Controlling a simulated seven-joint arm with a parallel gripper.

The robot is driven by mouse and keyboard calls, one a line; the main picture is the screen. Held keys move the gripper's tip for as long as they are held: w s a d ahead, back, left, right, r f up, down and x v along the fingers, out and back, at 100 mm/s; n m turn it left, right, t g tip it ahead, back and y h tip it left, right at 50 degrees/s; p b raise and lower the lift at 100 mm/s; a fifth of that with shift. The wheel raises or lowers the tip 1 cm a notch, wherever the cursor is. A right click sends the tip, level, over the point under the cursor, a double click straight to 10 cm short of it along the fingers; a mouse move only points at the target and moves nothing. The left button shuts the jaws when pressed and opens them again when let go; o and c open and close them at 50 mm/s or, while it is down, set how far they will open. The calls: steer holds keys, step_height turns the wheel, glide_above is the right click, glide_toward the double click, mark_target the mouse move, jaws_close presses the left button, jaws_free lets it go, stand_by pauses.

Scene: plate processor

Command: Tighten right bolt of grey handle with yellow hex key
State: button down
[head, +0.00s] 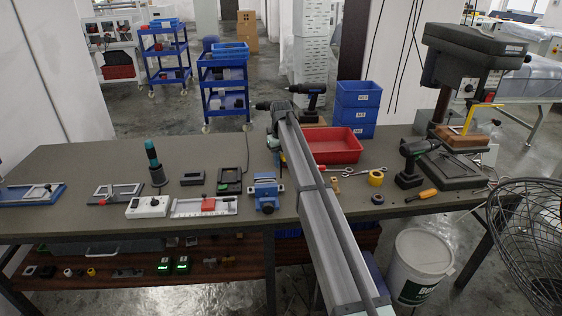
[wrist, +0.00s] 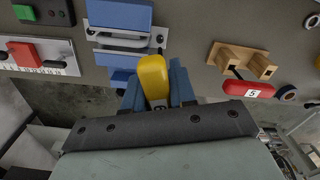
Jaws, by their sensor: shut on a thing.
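In the wrist view my gripper (wrist: 155,92) has blue fingers on both sides of a yellow rounded piece (wrist: 153,73), taken as the handle of the yellow hex key, and is shut on it. Its shaft and tip are hidden. Just beyond it is a blue block (wrist: 120,15) with a grey bar handle (wrist: 128,41) across its front. The yellow piece overlaps the area near the handle's right end. The right bolt is small and I cannot tell whether the key touches it. The blue block also shows in the head view (head: 266,192); my gripper is not clear there.
A red-blocked scale fixture (wrist: 27,55) lies left of the blue block. A wooden rack (wrist: 243,62) and a red tool marked 5 (wrist: 249,89) are on the right. In the head view a red bin (head: 337,147) and blue bins (head: 357,105) stand behind my arm.

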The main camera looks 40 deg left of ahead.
steer(key=n, duration=1.8)
steer(key=shift+n, duration=3)
steer(key=shift+f, duration=0.15)
steer(key=shift+f, duration=1.55)
steer(key=shift+f, duration=0.3)
